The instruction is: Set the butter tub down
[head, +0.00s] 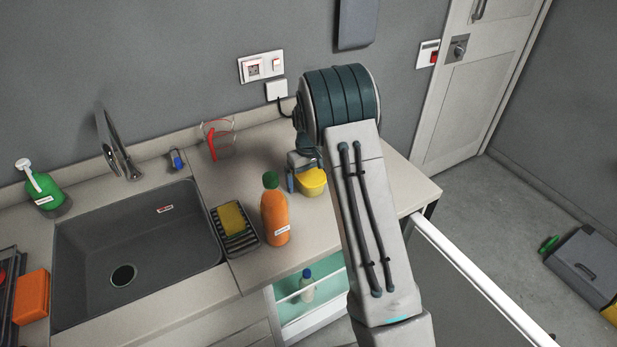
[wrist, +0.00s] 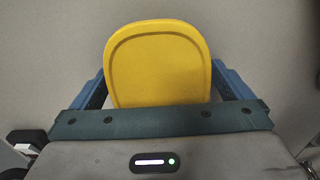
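The butter tub (head: 313,183) is yellow with a paler body, above or on the counter (head: 335,228) right of the orange bottle. In the wrist view its yellow lid (wrist: 158,65) fills the space between my blue fingers. My gripper (head: 303,178) points down at the tub, and both fingertips appear to press its sides. The gripper looks shut on the tub. My arm hides part of the counter to the right. I cannot tell whether the tub's base touches the counter.
An orange bottle (head: 274,212) stands close left of the tub. A sponge on a black rack (head: 236,228), the sink (head: 140,250) and a clear jug with a red handle (head: 217,143) are farther left. An open fridge (head: 312,300) is below the counter's front edge.

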